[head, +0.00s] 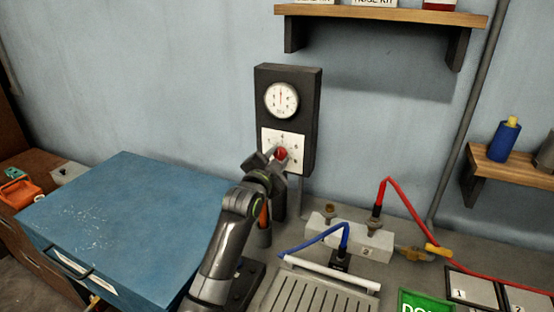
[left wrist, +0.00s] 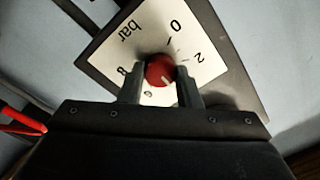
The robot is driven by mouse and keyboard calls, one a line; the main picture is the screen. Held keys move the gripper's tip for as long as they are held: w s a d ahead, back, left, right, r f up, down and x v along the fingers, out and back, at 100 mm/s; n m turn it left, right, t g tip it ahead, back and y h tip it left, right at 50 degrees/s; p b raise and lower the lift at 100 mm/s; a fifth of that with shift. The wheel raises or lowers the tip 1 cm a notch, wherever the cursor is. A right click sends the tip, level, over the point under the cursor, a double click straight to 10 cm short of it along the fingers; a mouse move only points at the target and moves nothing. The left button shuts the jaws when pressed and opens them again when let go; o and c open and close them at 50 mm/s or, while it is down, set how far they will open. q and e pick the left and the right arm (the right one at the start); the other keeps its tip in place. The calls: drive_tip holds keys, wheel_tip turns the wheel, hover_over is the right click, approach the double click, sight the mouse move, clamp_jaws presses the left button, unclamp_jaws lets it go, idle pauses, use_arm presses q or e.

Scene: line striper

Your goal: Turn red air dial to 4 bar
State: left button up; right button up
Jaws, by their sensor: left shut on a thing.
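The red air dial (head: 282,153) sits on a white scale plate (head: 294,140) on a dark wall panel (head: 295,80). My left gripper (head: 276,156) is at the dial, with its jaws on either side of it. In the left wrist view the red dial (left wrist: 158,69) is between the two fingers, and my left gripper (left wrist: 161,86) is shut on it. The dial's pale mark points to the lower right, between the 2 and the 6. The 4 is hidden there. A round gauge (head: 282,101) above has a red needle pointing about straight up. My right gripper is not in view.
A blue case (head: 130,225) stands at the left. A block (head: 350,238) with red and blue hoses stands to the right below the panel. A wooden shelf (head: 380,14) is above, and another (head: 510,165) holds a blue bottle (head: 503,140).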

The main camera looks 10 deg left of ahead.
use_arm(q)
drive_tip(key=o, duration=1)
drive_tip(key=shift+c, duration=0.2)
drive_tip(key=s+a+b, duration=0.3)
drive_tip(key=s+b, duration=0.1)
drive_tip(key=s, duration=1.3)
drive_tip(key=shift+f, duration=0.25)
